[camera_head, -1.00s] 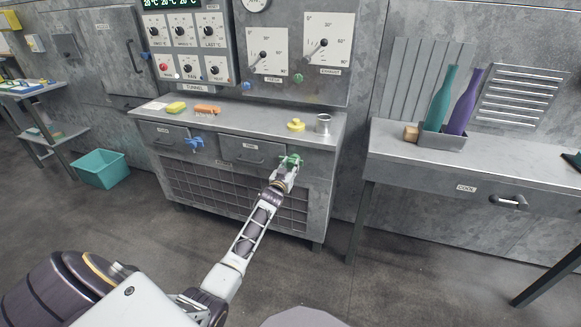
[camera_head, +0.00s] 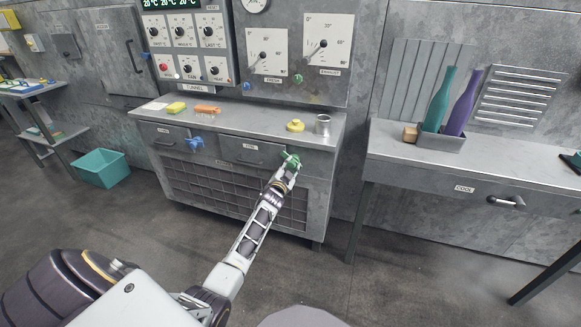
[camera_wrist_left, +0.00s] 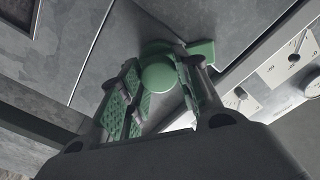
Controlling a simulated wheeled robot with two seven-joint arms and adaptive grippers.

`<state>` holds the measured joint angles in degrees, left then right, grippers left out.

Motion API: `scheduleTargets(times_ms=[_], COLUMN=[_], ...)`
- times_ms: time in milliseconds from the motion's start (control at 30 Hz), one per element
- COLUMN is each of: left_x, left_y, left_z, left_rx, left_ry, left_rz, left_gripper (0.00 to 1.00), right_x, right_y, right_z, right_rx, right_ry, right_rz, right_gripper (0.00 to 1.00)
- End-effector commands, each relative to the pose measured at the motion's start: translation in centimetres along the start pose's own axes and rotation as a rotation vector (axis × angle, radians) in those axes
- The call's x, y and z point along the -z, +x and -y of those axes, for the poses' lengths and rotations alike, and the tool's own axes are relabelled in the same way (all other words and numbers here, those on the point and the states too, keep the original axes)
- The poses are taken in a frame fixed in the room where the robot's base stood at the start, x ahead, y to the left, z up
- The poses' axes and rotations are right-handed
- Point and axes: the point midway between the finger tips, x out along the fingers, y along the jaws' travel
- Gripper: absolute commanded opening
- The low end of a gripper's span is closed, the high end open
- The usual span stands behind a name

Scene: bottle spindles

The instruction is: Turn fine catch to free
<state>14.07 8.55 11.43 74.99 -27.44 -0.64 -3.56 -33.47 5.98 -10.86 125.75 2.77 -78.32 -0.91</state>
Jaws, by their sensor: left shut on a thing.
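The green catch (camera_head: 291,160) sits on the front of the grey cabinet, just right of the right drawer (camera_head: 250,152). My left gripper (camera_head: 288,167) is at it, shut on it. In the left wrist view the catch's round green hub (camera_wrist_left: 158,75) and a green arm (camera_wrist_left: 201,50) show between and beyond the fingers of my left gripper (camera_wrist_left: 160,92). The fingers partly hide the catch. A blue catch (camera_head: 194,144) is beside the left drawer (camera_head: 165,134). The drawer labels are too small to read surely. My right gripper is not in view.
On the cabinet top (camera_head: 250,122) lie a yellow block (camera_head: 176,107), an orange brush (camera_head: 206,109), a yellow piece (camera_head: 295,125) and a metal cup (camera_head: 322,124). A side table (camera_head: 480,165) with two bottles stands right. The floor in front is clear.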

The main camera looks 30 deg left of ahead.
Motion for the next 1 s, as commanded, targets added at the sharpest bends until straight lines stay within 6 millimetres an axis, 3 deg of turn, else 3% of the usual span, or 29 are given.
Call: scheduleTargets(times_ms=[700, 1000], left_x=[-0.2, -0.2], left_y=[0.0, 0.0], left_z=[-0.4, -0.4], left_rx=[-0.001, -0.001], left_ry=[0.677, 0.876], left_rz=[-0.001, -0.001], left_gripper=[0.09, 0.09], right_x=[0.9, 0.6], right_y=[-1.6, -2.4], right_z=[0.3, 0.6], right_rx=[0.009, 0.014], right_ry=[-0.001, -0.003], right_rz=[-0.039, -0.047], right_gripper=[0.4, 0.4])
